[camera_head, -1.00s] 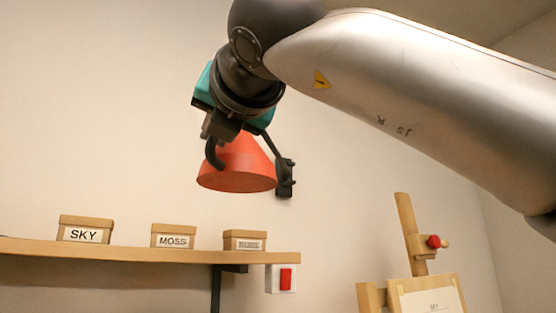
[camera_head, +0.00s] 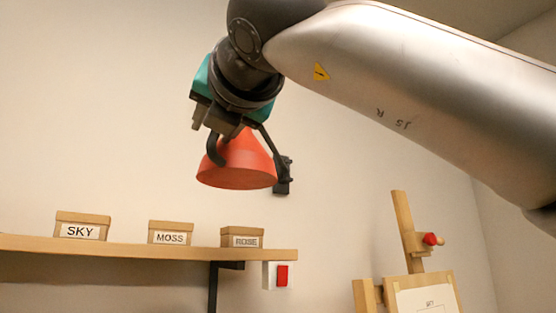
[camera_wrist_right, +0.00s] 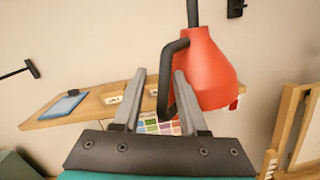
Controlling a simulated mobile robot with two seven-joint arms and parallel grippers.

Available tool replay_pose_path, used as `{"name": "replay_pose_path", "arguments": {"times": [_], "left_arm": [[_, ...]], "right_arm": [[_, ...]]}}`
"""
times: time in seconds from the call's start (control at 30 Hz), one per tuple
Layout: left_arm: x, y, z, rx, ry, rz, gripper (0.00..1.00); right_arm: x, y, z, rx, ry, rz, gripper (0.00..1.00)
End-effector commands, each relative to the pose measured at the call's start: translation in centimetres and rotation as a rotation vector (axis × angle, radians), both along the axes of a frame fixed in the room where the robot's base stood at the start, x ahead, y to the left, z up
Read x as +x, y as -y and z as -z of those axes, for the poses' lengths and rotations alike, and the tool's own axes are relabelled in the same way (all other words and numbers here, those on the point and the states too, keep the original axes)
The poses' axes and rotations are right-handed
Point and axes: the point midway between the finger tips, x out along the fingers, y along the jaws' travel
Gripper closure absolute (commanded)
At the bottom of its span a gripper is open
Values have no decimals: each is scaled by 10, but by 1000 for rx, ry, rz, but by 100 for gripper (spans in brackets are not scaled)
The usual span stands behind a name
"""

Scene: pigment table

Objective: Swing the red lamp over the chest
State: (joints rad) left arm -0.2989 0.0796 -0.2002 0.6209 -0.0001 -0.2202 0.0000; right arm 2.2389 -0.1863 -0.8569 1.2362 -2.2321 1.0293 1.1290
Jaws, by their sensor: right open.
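The red lamp (camera_head: 238,165) hangs from a dark arm on a wall bracket (camera_head: 283,175). It also shows in the right wrist view (camera_wrist_right: 208,70), with a black curved handle (camera_wrist_right: 164,80) on its side. My right gripper (camera_head: 212,122) is at the lamp's upper left in the head view. In the right wrist view my right gripper (camera_wrist_right: 160,73) is open, its two grey fingers apart with the handle between them in the picture. I cannot tell whether they touch it. No chest can be made out for sure. My left gripper is not in view.
A wooden shelf (camera_head: 150,249) below carries boxes labelled SKY (camera_head: 82,227), MOSS (camera_head: 171,233) and ROSE (camera_head: 242,238). A red switch (camera_head: 282,276) is under its right end. A wooden easel (camera_head: 404,230) stands at right. A blue clipboard (camera_wrist_right: 64,105) lies on the shelf.

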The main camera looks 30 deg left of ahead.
Motion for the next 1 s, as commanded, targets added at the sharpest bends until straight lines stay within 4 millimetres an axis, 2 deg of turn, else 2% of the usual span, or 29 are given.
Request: {"name": "replay_pose_path", "arguments": {"times": [0.27, 0.7, 1.0], "left_arm": [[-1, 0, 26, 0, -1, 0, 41], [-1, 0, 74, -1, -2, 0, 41], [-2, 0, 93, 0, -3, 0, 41]], "right_arm": [[-15, 21, 9, -3, -4, 2, 53], [-62, 80, 13, 1, 2, 0, 53], [-89, 114, 14, 0, 2, -1, 53]]}}
